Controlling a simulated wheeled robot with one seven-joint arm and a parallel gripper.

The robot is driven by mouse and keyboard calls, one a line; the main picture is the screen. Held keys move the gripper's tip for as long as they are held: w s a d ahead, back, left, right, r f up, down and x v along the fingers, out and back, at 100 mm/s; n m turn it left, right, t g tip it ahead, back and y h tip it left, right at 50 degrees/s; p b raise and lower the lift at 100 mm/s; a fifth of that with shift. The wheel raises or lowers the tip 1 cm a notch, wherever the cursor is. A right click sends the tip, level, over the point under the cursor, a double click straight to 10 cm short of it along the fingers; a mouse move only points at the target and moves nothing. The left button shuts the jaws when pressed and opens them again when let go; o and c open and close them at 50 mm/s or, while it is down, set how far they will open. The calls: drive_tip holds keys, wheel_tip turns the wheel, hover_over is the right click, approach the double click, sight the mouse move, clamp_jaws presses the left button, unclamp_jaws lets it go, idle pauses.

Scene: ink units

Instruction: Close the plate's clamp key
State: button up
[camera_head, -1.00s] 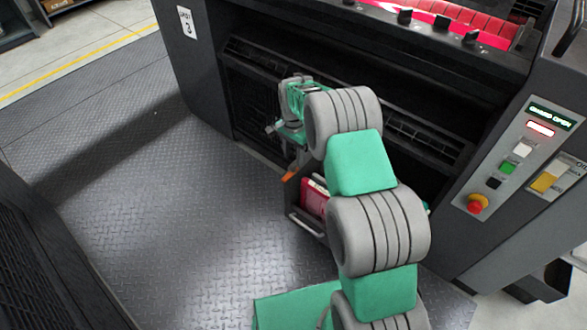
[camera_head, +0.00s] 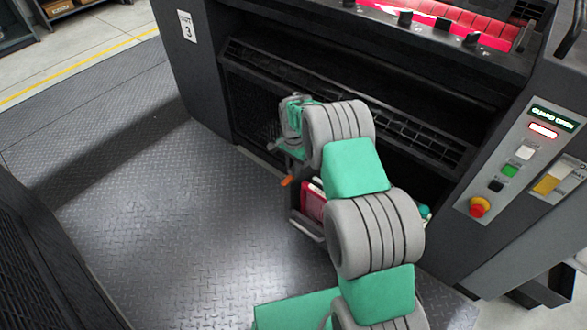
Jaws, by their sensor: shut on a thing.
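My gripper (camera_head: 289,158) is at the far end of my arm, low in front of the press's dark opening. It is small here and partly hidden by my own wrist. A small orange piece (camera_head: 287,181) shows at its lower end. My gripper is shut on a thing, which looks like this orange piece. I cannot tell for sure that it is the clamp key. The plate and its clamp cannot be made out; my arm covers part of the press front.
A red item (camera_head: 313,203) sits in a dark holder with a grey bar, beside my forearm. The control panel (camera_head: 519,165) at right has lit signs, buttons and a red emergency stop (camera_head: 479,207). Red rollers (camera_head: 477,30) show at top. The tread-plate floor (camera_head: 180,230) at left is clear.

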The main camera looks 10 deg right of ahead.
drive_tip(key=shift+n, duration=0.4)
clamp_jaws()
drive_tip(key=n, duration=0.3)
drive_tip(key=shift+n, duration=0.4)
drive_tip(key=n, duration=0.9)
drive_tip(key=shift+n, duration=2.2)
drive_tip(key=o, duration=0.8)
unclamp_jaws()
drive_tip(key=shift+c, duration=0.2)
